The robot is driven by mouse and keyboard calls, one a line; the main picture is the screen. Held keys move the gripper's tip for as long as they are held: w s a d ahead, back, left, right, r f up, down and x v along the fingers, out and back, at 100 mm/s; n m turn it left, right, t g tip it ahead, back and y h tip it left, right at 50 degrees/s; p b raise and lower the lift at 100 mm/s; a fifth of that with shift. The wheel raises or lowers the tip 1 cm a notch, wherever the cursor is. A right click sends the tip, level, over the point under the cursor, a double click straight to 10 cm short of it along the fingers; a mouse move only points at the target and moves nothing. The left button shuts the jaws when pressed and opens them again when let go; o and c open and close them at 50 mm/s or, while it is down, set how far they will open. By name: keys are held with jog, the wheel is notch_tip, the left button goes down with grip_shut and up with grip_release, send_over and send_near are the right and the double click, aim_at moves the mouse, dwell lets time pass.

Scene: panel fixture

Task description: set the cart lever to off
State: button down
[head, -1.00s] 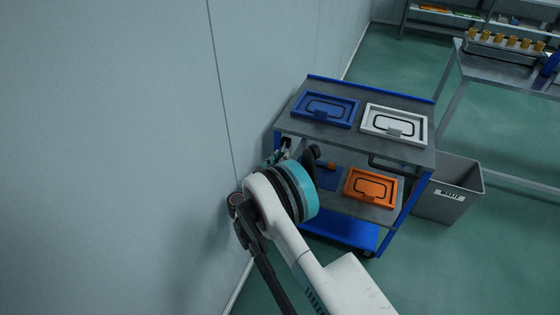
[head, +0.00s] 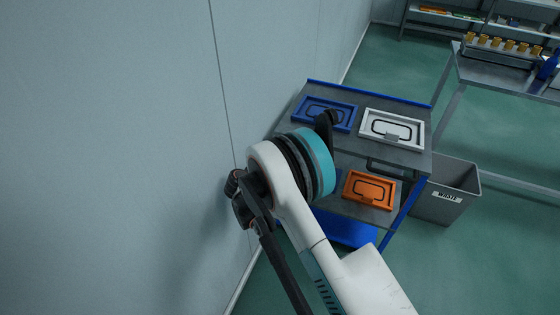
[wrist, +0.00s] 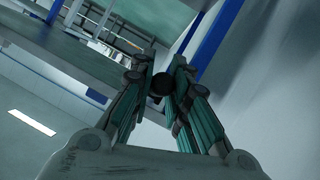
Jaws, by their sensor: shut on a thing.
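The cart (head: 370,93) is grey with blue edges and stands beside the wall. My gripper (wrist: 164,62) shows in the wrist view, its teal-padded fingers closed around a small dark round knob (wrist: 160,84). The knob looks like the lever's end, but its shaft and markings are hidden, so I cannot tell the lever's setting. In the wrist view a blue upright of the cart (wrist: 218,42) rises behind the fingers. In the head view my arm covers the gripper, the lever and the left front of the cart.
A blue tray (head: 326,112) and a white tray (head: 393,128) lie on the cart top. An orange tray (head: 369,190) is on the shelf below. A grey waste bin (head: 447,190) stands right of the cart. The wall (head: 110,150) is close on the left.

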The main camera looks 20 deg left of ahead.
notch_tip(320, 180, up, 3)
jog(key=g+p, duration=0.1)
jog(key=g, duration=0.1)
jog(key=g+p, duration=0.1)
jog(key=g, duration=0.1)
jog(key=shift+n+g+y, duration=0.3)
jog(key=shift+w+r+g+y+p, duration=0.2)
jog(key=shift+r+g+p, duration=0.35)
jog(key=shift+g, duration=0.6)
jog(key=shift+w+r+g+y+p, duration=0.1)
jog(key=shift+w+r+g+p, duration=0.3)
jog(key=shift+g, duration=0.75)
jog(key=shift+s+r+n, duration=0.1)
jog(key=shift+r+n, duration=0.1)
jog(key=shift+n, duration=0.1)
jog(key=c, duration=1.5)
grip_release()
jog(key=v, duration=1.2)
jog(key=shift+f, duration=0.1)
